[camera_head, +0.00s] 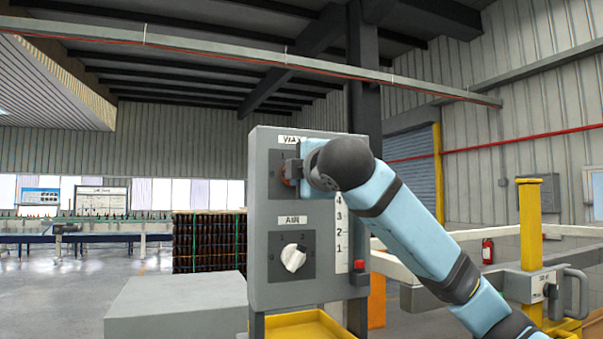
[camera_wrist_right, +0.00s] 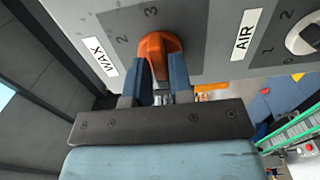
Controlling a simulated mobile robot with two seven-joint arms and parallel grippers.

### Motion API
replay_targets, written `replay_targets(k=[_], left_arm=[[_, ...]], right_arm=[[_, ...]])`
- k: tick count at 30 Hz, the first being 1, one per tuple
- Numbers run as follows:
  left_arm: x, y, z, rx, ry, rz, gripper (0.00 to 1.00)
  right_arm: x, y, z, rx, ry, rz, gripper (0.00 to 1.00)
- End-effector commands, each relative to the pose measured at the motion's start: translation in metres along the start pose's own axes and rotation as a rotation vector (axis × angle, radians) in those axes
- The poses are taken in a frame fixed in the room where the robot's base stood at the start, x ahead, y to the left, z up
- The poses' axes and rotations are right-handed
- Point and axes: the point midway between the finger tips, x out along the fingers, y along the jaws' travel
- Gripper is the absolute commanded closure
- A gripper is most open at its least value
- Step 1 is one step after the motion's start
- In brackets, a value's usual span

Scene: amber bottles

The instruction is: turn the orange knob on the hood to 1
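The grey control panel (camera_head: 263,228) stands in front of me with an upper WAX dial and a lower AIR dial. The orange knob (camera_wrist_right: 158,48) sits on the WAX dial; in the head view only a sliver of it (camera_head: 287,172) shows behind my gripper. My right gripper (camera_wrist_right: 158,75) is at the knob, with one blue-grey finger against each side of it. Which mark the knob points at I cannot tell. My left gripper is not in view.
The white AIR knob (camera_head: 293,257) is just below. A numbered strip with a red block (camera_head: 359,266) runs down the panel's right side. A yellow tray (camera_head: 308,326) lies beneath, and a grey box (camera_head: 175,308) stands at left. Stacked bottle crates (camera_head: 208,240) are behind.

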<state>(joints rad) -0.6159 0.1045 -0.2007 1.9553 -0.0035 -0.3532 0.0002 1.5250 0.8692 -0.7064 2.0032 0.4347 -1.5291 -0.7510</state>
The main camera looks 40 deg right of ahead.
Motion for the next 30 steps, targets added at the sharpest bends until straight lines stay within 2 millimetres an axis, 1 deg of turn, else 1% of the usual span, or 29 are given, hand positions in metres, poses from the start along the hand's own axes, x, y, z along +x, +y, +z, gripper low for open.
replay_targets(k=[1, 2, 3, 11, 17, 23, 26, 30], left_arm=[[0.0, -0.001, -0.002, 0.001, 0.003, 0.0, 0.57], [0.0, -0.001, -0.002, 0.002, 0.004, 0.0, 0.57], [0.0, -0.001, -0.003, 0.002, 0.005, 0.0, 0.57], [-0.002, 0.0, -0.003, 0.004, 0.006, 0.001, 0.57], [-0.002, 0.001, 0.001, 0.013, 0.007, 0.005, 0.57], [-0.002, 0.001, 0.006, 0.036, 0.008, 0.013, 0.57], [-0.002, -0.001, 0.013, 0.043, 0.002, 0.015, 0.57], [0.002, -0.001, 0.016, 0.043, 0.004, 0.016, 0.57]], right_arm=[[0.0, 0.0, 0.0, 0.0, 0.0, 0.0, 0.91], [0.0, 0.0, 0.0, 0.0, 0.0, 0.0, 0.97], [0.0, 0.0, 0.0, 0.0, 0.0, 0.0, 1.0], [0.0, 0.0, 0.0, 0.014, 0.001, 0.0, 1.0], [0.0, -0.001, 0.0, 0.084, 0.001, -0.001, 1.0], [0.0, -0.003, -0.001, 0.228, 0.002, -0.001, 1.0], [0.0, -0.003, -0.001, 0.32, 0.002, -0.002, 1.0], [0.0, -0.003, -0.002, 0.453, 0.003, -0.002, 1.0]])
